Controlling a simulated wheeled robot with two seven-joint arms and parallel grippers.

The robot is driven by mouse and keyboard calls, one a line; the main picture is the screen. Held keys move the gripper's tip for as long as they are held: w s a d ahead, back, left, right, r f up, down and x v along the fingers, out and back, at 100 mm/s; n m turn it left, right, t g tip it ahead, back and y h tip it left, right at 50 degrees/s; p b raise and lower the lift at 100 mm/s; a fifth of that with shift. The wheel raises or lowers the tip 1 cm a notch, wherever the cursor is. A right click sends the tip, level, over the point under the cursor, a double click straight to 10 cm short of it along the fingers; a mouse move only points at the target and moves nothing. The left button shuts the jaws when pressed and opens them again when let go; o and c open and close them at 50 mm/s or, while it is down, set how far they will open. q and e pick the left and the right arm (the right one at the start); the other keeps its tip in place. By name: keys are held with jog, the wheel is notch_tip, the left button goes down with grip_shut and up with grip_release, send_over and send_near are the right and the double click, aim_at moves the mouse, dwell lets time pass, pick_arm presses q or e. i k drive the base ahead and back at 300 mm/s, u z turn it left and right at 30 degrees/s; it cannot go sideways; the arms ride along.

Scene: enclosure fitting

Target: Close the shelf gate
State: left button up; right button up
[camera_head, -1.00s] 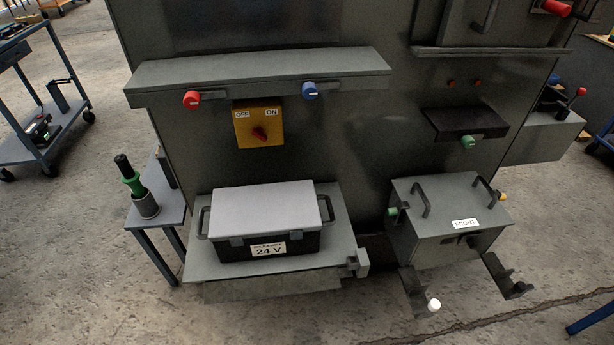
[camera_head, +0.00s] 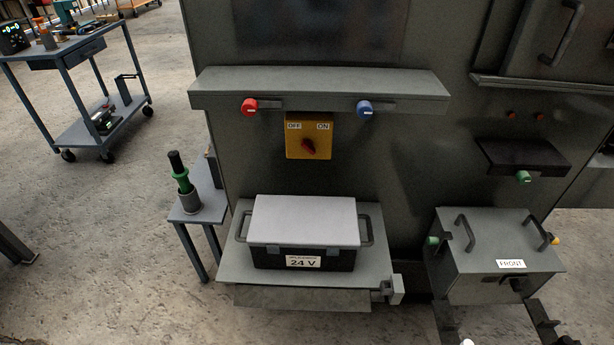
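The shelf (camera_head: 232,262) juts from the front of the grey cabinet at lower centre. A flat grey panel (camera_head: 300,297) hangs below the shelf's front edge and looks like the lowered gate; I cannot be sure of this. A small grey block (camera_head: 396,289), like a latch, sits at the shelf's front right corner. A black box with a pale lid (camera_head: 304,221), labelled 24 V, stands on the shelf behind the front edge.
A yellow OFF/ON switch (camera_head: 309,136) is above the box, under a ledge (camera_head: 318,88) with red and blue knobs. A side table (camera_head: 213,203) stands left of the shelf. A FRONT-labelled box (camera_head: 478,262) with two brackets is at right. Floor at lower left is clear.

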aim_at(317, 299)
jog(key=z, duration=2.4)
jog(key=k, duration=1.25)
jog(key=u, duration=1.65)
